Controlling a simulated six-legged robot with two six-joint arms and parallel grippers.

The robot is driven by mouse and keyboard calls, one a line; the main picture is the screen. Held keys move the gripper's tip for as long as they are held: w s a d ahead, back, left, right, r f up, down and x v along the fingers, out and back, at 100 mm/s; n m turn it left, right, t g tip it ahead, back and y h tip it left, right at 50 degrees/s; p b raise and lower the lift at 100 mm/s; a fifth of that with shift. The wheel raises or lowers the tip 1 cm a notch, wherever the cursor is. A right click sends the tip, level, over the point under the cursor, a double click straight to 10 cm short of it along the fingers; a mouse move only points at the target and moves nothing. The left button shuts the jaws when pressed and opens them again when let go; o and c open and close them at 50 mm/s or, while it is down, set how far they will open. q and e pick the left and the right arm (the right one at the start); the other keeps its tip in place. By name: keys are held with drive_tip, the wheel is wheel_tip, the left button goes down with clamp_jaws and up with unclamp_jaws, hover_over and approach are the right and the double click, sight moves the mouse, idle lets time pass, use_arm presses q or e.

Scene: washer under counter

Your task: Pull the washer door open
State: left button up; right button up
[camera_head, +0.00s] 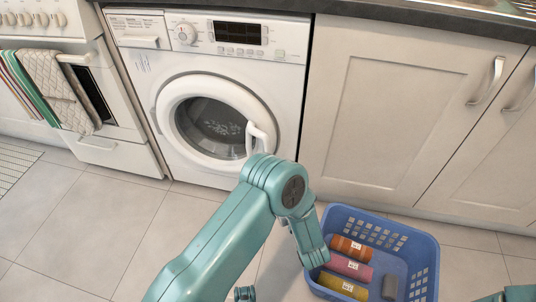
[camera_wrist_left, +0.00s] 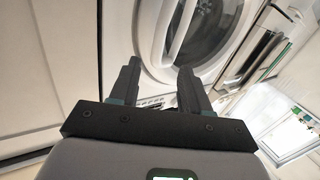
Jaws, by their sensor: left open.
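The white washer (camera_head: 235,55) stands under the counter. Its round door (camera_head: 172,118) has a dark window and looks shut. A white upright handle (camera_head: 258,137) sits on the door's right side. My left arm comes up in front of the washer, its bend just below the handle, and hides its own gripper in the head view. In the left wrist view my left gripper (camera_wrist_left: 158,68) is open and empty. The handle (camera_wrist_left: 183,28) and door lie beyond its fingertips, apart from them as far as I can tell. My right gripper is out of view.
A blue basket (camera_head: 421,241) with several rolled coloured items stands on the floor to the right, beside my left arm. White cupboards (camera_head: 400,110) flank the washer on the right, an oven (camera_head: 110,100) on the left.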

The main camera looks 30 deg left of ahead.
sight(268, 151)
use_arm(q)
drive_tip(key=b+x, duration=0.4)
drive_tip(key=x, duration=1)
drive_tip(key=shift+f, duration=0.15)
drive_tip(key=shift+w+a, duration=0.3)
clamp_jaws()
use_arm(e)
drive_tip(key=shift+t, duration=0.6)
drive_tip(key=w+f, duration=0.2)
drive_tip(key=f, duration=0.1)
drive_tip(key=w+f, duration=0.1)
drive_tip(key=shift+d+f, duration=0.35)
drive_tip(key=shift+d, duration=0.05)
